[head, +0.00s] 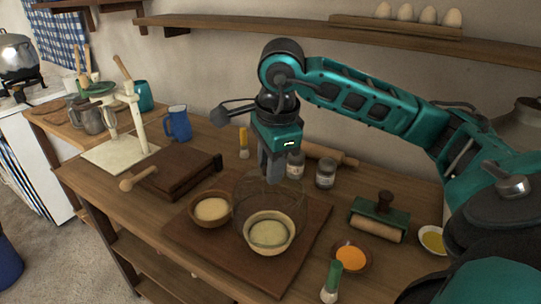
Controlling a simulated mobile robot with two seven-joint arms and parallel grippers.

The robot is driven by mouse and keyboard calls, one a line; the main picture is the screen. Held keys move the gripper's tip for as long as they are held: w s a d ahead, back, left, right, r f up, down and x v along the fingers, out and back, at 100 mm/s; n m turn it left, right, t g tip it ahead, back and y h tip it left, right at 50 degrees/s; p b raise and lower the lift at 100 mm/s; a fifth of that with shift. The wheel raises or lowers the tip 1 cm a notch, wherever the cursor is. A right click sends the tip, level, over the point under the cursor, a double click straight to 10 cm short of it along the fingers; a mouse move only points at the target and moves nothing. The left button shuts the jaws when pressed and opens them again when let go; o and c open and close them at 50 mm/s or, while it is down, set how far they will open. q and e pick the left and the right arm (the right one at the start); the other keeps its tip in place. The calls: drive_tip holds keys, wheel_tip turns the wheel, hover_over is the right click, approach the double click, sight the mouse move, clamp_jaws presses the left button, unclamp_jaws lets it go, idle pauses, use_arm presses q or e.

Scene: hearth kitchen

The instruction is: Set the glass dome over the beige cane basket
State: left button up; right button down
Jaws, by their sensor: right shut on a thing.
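The glass dome (250,192) is clear and faint, and its outline shows just below my right gripper (272,176). My right gripper points straight down and is shut on the dome's top. The beige cane basket (290,240) holds a pale round of dough and sits on the dark wooden board. The dome appears upright above the basket, overlapping its back part in the picture. I cannot tell whether its rim touches the basket or board. My left gripper is not in view.
A browner bowl (211,209) with pale contents stands close left of the basket. The board (205,251) has bare room in front.

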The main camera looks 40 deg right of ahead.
wheel_tip(320, 180, down, 7)
drive_tip(key=b, duration=0.5)
drive_tip(key=shift+f+b, duration=0.15)
drive_tip(key=shift+b, duration=0.3)
drive_tip(key=shift+f, duration=0.25)
idle(0.4)
drive_tip(key=c, duration=0.8)
unclamp_jaws()
drive_tip(key=shift+o, duration=0.2)
drive_tip(key=r+p, duration=0.1)
drive_tip(key=r, duration=0.3)
drive_tip(key=s+r+p, duration=0.1)
drive_tip(key=r, duration=0.3)
drive_tip(key=s+r+p, duration=0.1)
drive_tip(key=r, duration=0.3)
drive_tip(key=shift+s+a+r, duration=0.15)
drive_tip(key=shift+a+r, duration=0.25)
